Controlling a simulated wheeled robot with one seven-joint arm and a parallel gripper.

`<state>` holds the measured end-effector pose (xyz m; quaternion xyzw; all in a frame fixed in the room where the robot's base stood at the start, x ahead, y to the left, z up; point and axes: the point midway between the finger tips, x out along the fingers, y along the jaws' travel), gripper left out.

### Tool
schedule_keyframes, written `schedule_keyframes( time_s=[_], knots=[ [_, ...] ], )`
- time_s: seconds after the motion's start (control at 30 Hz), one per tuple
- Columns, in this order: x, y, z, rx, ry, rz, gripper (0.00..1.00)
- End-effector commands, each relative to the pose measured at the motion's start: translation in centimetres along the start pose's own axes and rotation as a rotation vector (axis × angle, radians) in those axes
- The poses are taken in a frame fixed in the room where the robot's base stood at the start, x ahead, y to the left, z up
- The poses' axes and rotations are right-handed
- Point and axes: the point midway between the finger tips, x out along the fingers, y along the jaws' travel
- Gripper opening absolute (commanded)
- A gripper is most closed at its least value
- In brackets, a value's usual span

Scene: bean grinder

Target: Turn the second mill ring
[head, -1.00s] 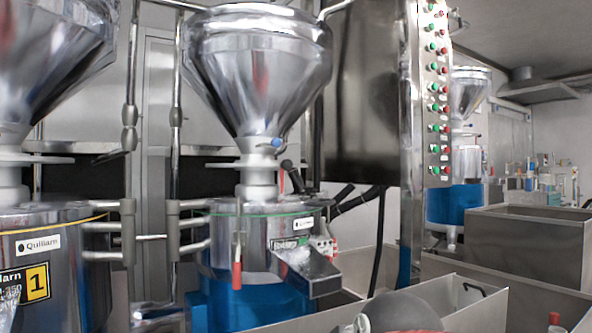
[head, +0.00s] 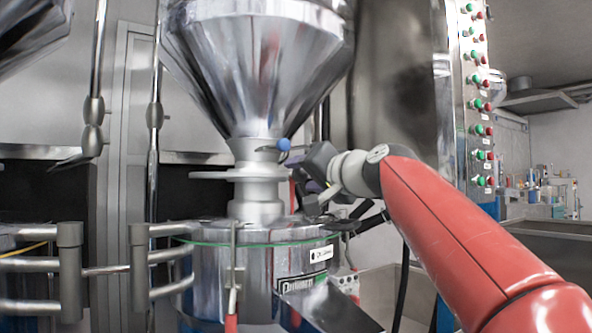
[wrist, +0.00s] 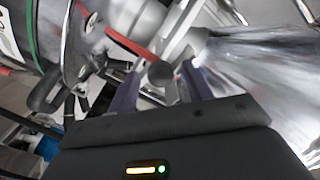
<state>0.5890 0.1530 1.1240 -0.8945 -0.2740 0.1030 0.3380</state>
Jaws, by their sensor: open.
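The second mill (head: 250,262) stands at centre in the head view, a steel drum with a green line round its top. A pale grey ring-like flange (head: 215,175) sits on its neck under the steel hopper (head: 255,70). I cannot tell for sure which part is the mill ring. My gripper (head: 300,172) is at the right side of the neck. In the wrist view my gripper (wrist: 161,72) has its purple fingers apart, with a dark round knob (wrist: 160,74) between them in the picture; contact is unclear. A red bar (wrist: 130,45) passes just beyond.
A blue-knobbed lever (head: 284,145) is just above my gripper. Jointed steel rails (head: 148,275) stand left of the mill. A control column (head: 470,100) with green and red buttons rises at the right. A steel chute (head: 325,300) juts out below.

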Motion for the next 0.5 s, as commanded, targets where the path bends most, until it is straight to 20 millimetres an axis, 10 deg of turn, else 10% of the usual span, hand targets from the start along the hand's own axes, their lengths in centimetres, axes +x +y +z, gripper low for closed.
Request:
schedule_keyframes(
  time_s=[0.5],
  knots=[
    [4.0,0.0,0.1,-0.002,0.0,0.001,0.5]
  ],
)
